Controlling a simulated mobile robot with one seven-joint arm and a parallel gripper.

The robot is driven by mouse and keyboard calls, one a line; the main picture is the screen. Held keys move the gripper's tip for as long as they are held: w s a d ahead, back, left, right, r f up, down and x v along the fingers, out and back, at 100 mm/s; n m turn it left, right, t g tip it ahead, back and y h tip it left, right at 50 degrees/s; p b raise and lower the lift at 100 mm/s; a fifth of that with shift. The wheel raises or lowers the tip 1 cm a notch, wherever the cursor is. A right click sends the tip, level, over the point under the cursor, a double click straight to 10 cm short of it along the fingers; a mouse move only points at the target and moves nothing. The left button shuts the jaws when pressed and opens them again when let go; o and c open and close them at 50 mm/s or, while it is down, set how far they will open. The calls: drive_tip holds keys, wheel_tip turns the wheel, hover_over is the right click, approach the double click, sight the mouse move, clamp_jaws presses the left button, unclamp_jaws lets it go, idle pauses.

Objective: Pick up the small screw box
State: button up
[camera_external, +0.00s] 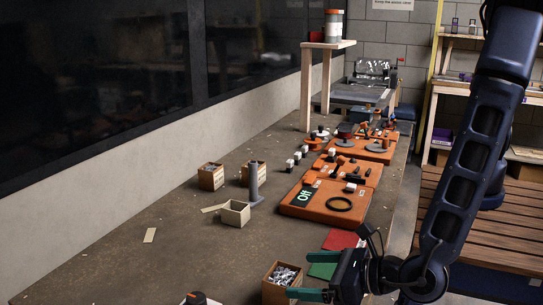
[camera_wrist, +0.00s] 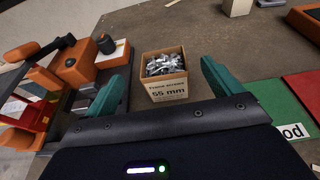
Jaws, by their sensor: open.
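A small open-topped screw box (camera_external: 275,294) full of silvery screws stands on the workbench near the front. In the wrist view the screw box (camera_wrist: 168,92) shows a label reading "Frame screws 55 mm". My gripper (camera_external: 299,274) is open, with teal fingers pointing toward this box. In the wrist view the box lies ahead of and between the fingers of my gripper (camera_wrist: 165,68), with space on both sides. Whether the fingertips reach alongside the box is unclear. Two other small filled boxes, a left one (camera_external: 210,180) and a right one (camera_external: 246,179), stand farther back.
An empty open box (camera_external: 235,217) and a grey cylinder (camera_external: 254,183) stand mid-bench. A green card (camera_wrist: 270,122) and red card (camera_wrist: 303,91) lie right of the gripper. Orange tooling (camera_wrist: 75,65) stands close on the left in the wrist view. Orange boards (camera_external: 325,203) line the bench's right side.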

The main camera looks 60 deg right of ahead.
sight(275, 272)
drive_tip(key=x, duration=0.8)
drive_tip(key=shift+d+f, duration=0.15)
drive_tip(key=shift+f, duration=0.25)
drive_tip(key=shift+c, duration=0.2)
drive_tip(key=c, duration=1.2)
drive_tip(key=shift+r, duration=0.15)
wheel_tip(275, 272, up, 20)
drive_tip(key=shift+f, duration=0.1)
